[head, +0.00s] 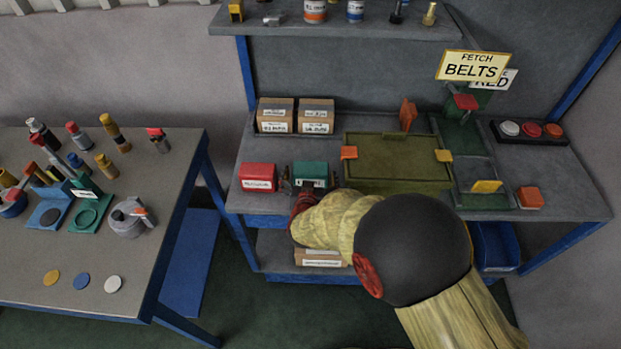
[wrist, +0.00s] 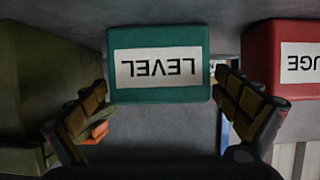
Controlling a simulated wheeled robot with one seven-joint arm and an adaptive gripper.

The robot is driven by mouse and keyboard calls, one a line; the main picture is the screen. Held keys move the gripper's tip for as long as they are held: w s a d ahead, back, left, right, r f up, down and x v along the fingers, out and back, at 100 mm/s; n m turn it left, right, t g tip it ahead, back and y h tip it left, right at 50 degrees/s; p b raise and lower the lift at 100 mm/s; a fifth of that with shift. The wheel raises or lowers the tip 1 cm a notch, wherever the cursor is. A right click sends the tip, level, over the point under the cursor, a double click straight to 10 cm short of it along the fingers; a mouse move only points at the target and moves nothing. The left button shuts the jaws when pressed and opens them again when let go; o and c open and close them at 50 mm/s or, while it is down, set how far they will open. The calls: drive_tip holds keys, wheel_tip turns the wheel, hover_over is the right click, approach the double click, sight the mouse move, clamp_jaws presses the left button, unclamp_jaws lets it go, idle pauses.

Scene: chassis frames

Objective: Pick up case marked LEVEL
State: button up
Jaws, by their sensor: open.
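The case marked LEVEL (wrist: 158,90) is a teal box with a white label, upside down in the wrist view. In the head view the teal case (head: 311,170) stands on the workbench, to the right of a red case (head: 258,177). My gripper (wrist: 160,103) is open, with one finger toward each side of the LEVEL case and its front face between them. No grip on it shows. In the head view my arm hides part of the gripper, and the gripper covers the lower front of the teal case.
The red case (wrist: 290,65) is close beside my right finger in the wrist view. Two cardboard boxes (head: 295,116) stand behind. A side table (head: 185,190) holds several tools.

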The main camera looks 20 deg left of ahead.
drive_tip(key=shift+w+a+f, duration=0.1)
drive_tip(key=shift+w, duration=0.4)
drive_tip(key=shift+c, duration=0.4)
drive_tip(key=c, duration=1.4)
